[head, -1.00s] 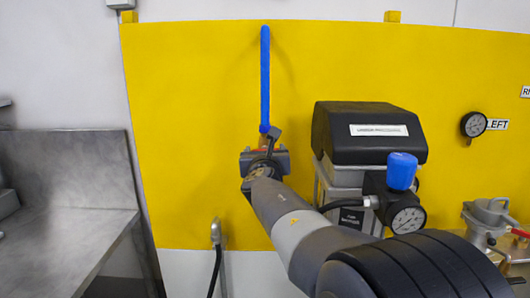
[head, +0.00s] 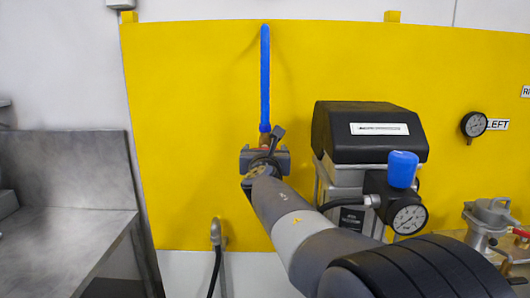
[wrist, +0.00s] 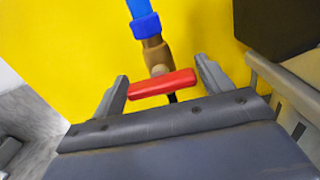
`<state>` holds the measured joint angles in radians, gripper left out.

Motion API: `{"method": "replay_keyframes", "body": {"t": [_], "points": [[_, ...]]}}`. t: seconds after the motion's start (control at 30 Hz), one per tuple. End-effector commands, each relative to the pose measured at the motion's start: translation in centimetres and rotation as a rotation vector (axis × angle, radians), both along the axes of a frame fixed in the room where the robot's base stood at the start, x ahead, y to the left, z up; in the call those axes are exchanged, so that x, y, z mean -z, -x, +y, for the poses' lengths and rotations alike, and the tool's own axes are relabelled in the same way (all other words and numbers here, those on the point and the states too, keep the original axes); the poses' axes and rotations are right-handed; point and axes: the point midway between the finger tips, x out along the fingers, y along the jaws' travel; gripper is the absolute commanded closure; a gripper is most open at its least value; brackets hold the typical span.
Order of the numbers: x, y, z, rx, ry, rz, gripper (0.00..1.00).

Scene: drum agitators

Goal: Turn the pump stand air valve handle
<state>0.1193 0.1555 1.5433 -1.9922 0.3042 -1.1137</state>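The red valve handle (wrist: 162,84) lies crosswise, slightly tilted, in front of a brass valve body (wrist: 156,54) under a blue pipe (wrist: 146,24). In the wrist view my gripper (wrist: 164,88) is open, with one finger on each side of the handle, near its two ends. A small gap shows at the right end; at the left end I cannot tell whether the finger touches. In the head view my gripper (head: 265,160) hides most of the valve below the blue pipe (head: 265,80).
A yellow panel (head: 190,120) stands behind the valve. A black-topped pump unit (head: 370,130) with a blue knob (head: 403,168) and gauge (head: 408,219) stands close on the right. A metal counter (head: 65,240) is at left. The panel left of the valve is clear.

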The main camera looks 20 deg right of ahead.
Motion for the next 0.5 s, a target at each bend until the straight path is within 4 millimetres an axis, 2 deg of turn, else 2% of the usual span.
{"method": "replay_keyframes", "body": {"t": [0.03, 0.13, 0.5], "points": [[0.0, 0.0, 0.01, 0.0, 0.001, 0.0, 0.21], [0.0, 0.0, 0.0, 0.0, 0.001, 0.0, 0.13], [-0.04, 0.63, 0.3, -0.001, 0.002, 0.0, 0.13]]}}
